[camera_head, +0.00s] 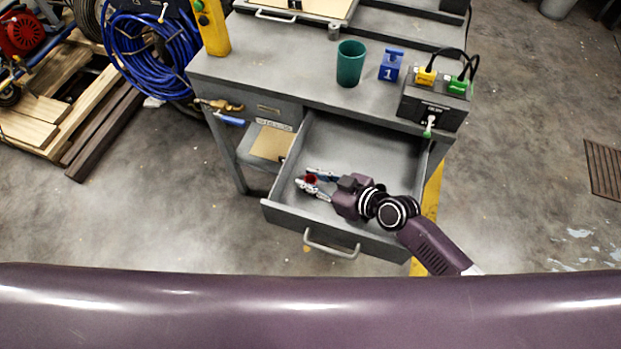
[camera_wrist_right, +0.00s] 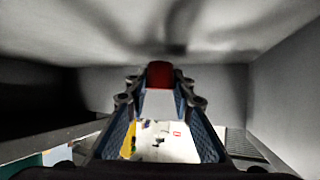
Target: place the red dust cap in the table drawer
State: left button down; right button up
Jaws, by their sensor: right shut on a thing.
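The table drawer (camera_head: 345,228) is pulled open and its grey inside shows. My right gripper (camera_head: 309,185) reaches into the drawer near its left front corner. The red dust cap (camera_head: 311,179) is between the fingertips, and the gripper is shut on it. In the right wrist view the red dust cap (camera_wrist_right: 159,74) sits at the far end between the two fingers, with grey drawer walls around it. I cannot tell whether the cap touches the drawer floor. My left gripper is not in view.
The grey table (camera_head: 290,68) carries a green cup (camera_head: 350,64), a blue block marked 1 (camera_head: 391,65) and a dark box (camera_head: 433,108) with yellow and green plugs. A coiled blue hose (camera_head: 150,55) and wooden planks (camera_head: 75,100) lie at the left. The rest of the drawer looks empty.

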jog(key=shift+f, duration=0.25)
jog(key=o, duration=0.8)
jog(key=shift+c, duration=0.2)
jog(key=shift+r, duration=0.1)
jog(key=shift+r+p, duration=0.6)
jog(key=shift+s+d+r, duration=0.15)
jog(key=shift+s+d, duration=0.05)
jog(key=shift+d, duration=0.1)
jog(key=v, duration=1)
jog(key=shift+s+d+r, duration=0.35)
jog(key=shift+s, duration=0.05)
